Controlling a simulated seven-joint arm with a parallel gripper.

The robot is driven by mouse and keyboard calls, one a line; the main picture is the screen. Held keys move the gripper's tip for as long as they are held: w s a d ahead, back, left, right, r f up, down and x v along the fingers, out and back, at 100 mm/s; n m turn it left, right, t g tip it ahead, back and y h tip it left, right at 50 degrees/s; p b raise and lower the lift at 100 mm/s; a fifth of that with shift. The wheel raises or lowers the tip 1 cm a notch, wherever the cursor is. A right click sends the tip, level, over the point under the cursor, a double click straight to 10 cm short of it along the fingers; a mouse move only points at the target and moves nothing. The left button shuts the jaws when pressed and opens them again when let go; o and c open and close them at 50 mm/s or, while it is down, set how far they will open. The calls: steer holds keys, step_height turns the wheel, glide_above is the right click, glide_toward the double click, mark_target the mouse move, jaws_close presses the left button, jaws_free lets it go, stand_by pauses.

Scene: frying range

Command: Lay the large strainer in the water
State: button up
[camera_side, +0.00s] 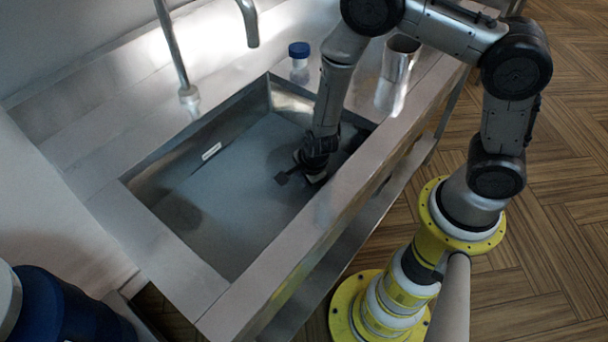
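The water (240,190) is a grey-blue surface in the rectangular steel sink (150,165). My gripper (300,178) reaches down into the right part of the sink, at or close to the water. Its fingers are small, dark and partly hidden by the wrist, so I cannot tell whether they are open or hold something. I cannot make out the large strainer for certain. A dark round patch (180,213) shows in the lower left of the sink; I cannot tell whether it is a drain, a shadow or an object.
A tall metal cylinder (398,62) stands on the counter at the upper right. A clear jar with a blue lid (299,52) stands behind the sink. A faucet (177,50) rises at the back. The sink's raised rim surrounds the water; its left part is free of my arm.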

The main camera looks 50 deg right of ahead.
steer(key=s+a+r+n+t+y, duration=0.15)
steer(key=r+n, duration=0.25)
steer(key=r, duration=0.5)
steer(key=s+a+r+n+y, duration=0.2)
steer(key=r+n, duration=0.1)
steer(key=r, duration=0.6)
steer(key=s+a+r+n+t+y, duration=0.15)
steer(key=r+n, duration=0.25)
steer(key=r, duration=0.6)
steer(key=s+d+r+n+g+h, duration=0.1)
steer(key=s+d+r+n+h, duration=0.2)
steer(key=s+d+r+n, duration=0.4)
steer(key=s+d+n, duration=0.3)
steer(key=s, duration=0.4)
steer(key=shift+d+r+n+h, duration=0.2)
steer(key=shift+d+n+h, duration=0.2)
steer(key=shift+s, duration=0.1)
